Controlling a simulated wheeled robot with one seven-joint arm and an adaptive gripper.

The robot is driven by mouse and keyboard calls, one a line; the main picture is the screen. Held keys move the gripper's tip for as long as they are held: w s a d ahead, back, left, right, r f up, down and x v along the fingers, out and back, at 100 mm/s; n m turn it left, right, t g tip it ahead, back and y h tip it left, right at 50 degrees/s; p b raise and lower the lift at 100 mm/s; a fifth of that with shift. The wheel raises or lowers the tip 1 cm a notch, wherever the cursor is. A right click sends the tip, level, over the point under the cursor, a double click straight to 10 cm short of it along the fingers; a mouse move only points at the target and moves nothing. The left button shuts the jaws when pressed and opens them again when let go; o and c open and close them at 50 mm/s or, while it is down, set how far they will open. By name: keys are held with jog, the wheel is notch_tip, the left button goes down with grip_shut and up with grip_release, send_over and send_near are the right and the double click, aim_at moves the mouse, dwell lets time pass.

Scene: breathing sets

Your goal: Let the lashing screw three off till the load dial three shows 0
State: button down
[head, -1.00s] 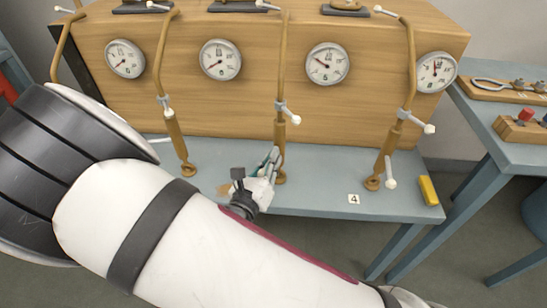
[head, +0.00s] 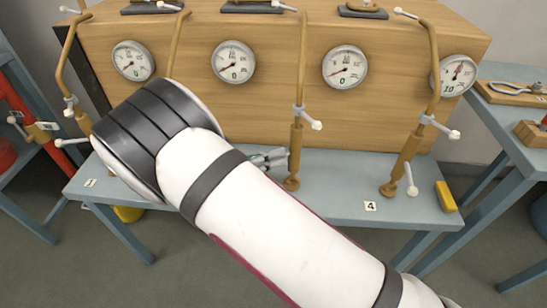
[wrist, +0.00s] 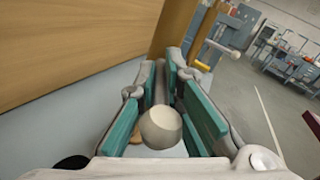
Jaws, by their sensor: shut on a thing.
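Lashing screw three (head: 296,150) is a brown rod hanging in front of the wooden block, its foot at the bench. Load dial three (head: 345,66) is a round white gauge right of it; its needle points to the lower left, and I cannot read the exact value. My gripper (head: 270,158) is beside the screw's lower part, mostly hidden behind my arm. In the wrist view, its teal-padded fingers (wrist: 174,78) are closed around a cream handle with a rounded knob (wrist: 160,128). The lower handle of the screw is hidden in the head view.
Dials one (head: 133,61), two (head: 233,61) and four (head: 455,75) sit on the same wooden block (head: 290,40). Lashing screw four (head: 402,165) stands to the right, near a yellow block (head: 446,196). A side table (head: 515,125) holds tools at the right.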

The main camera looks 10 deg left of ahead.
jog(key=shift+w+m+g+h, duration=0.15)
jog(key=shift+m+g+h, duration=0.15)
jog(key=shift+m+g, duration=0.3)
jog(key=c, duration=1.7)
grip_release()
jog(key=shift+a, duration=0.1)
jog(key=v, duration=1.2)
jog(key=shift+w, duration=0.2)
